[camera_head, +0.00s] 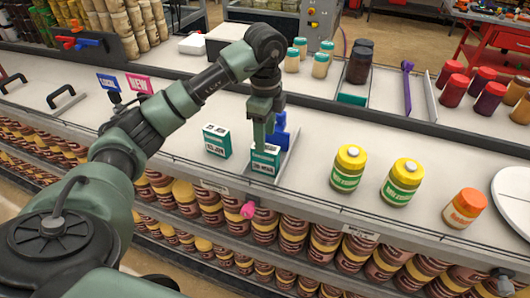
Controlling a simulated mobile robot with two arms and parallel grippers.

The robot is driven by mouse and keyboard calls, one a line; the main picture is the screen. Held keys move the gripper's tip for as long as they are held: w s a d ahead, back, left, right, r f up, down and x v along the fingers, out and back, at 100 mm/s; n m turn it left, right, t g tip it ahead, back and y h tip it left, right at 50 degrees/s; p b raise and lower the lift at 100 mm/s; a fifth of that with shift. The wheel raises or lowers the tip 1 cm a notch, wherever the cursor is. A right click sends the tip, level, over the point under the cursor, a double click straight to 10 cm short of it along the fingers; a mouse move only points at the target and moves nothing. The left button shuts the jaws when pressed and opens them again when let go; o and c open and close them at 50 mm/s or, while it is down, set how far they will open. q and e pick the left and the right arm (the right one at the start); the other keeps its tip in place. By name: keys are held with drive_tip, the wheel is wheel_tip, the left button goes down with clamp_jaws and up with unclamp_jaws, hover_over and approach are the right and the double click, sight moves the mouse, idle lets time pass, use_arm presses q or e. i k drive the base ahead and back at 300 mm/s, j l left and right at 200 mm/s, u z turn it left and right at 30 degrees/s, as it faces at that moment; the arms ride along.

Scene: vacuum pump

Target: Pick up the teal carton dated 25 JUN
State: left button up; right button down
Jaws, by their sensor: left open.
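Two teal-and-white cartons stand upright near the front of the grey counter. The left carton (216,142) stands apart from my gripper. The right carton (264,161) stands in a shallow grey tray. The printed dates are too small for me to read surely, so I cannot tell which is 25 JUN. My left gripper (266,142) points down at the top of the right carton and is open. One finger overlaps the carton's top in the picture; I cannot tell whether it touches. My right gripper is out of view.
A blue object (279,132) stands right behind the right carton, close to my gripper. Yellow jars (348,168) and an orange-capped jar (466,207) stand to the right. A pink piece (248,209) sticks out at the shelf's front edge.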

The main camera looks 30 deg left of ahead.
sight(217, 138)
drive_tip(key=u, duration=1.45)
drive_tip(key=i+l+z, duration=0.15)
drive_tip(key=z, duration=0.3)
drive_tip(key=i+l+z, duration=0.1)
drive_tip(key=z, duration=0.3)
drive_tip(key=i, duration=0.05)
